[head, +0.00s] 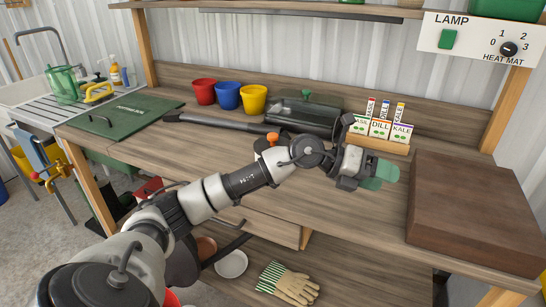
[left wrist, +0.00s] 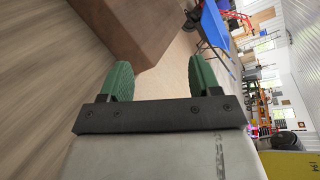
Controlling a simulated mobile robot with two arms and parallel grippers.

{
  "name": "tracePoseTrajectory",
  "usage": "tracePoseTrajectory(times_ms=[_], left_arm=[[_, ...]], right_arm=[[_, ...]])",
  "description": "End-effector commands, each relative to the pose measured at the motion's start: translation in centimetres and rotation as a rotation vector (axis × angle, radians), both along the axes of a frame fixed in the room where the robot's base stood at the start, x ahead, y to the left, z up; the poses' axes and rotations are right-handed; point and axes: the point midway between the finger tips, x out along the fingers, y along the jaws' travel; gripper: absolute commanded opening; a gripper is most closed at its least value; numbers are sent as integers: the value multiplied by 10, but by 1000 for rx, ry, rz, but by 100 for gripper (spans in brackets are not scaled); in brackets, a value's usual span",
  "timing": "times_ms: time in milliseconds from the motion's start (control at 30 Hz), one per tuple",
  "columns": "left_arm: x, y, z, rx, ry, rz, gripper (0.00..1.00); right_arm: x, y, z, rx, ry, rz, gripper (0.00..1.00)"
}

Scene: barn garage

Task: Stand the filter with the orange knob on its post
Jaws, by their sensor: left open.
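An orange knob (head: 272,137) shows just above my left arm on the bench, with a dark rounded part beside it. The rest of the filter under it is hidden behind the arm. My left gripper (head: 380,172) reaches across the bench, to the right of the knob and in front of the seed packets. It is open, with its green fingers apart and nothing between them in the left wrist view (left wrist: 160,78). I cannot make out the post. My right gripper is not in view.
Seed packets in a wooden holder (head: 377,143), a dark clear-lidded tray (head: 303,114) and red, blue and yellow pots (head: 227,96) stand along the back. A thick brown block (head: 475,215) takes up the right end. Gloves (head: 289,284) lie on the lower shelf.

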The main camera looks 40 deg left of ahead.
Motion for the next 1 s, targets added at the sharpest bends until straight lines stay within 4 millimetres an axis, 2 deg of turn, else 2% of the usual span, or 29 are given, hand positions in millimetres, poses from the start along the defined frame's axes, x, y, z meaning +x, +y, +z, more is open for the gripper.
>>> tracePoseTrajectory(times_ms=[33, 133, 233, 300, 400, 500, 567, 667, 900, 1000], left_arm=[[9, 27, 3, 144, 12, 20, 63], [19, 86, 6, 411, 81, 84, 63], [20, 155, 18, 641, 185, 192, 63], [14, 200, 31, 766, 267, 280, 63], [-1, 253, 48, 886, 379, 394, 63], [-14, 285, 61, 951, 460, 473, 63], [-19, 295, 65, 970, 491, 499, 63], [-21, 303, 60, 984, 516, 516, 63], [-7, 307, 26, 984, 515, 515, 63], [-4, 308, 17, 984, 512, 515, 63]], right_arm=[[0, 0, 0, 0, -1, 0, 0], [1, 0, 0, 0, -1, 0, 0], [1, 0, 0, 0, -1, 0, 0], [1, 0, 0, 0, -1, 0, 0], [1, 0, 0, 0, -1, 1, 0], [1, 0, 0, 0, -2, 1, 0], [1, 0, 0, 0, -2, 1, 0], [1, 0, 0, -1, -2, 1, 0], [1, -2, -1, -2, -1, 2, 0], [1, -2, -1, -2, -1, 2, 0]])
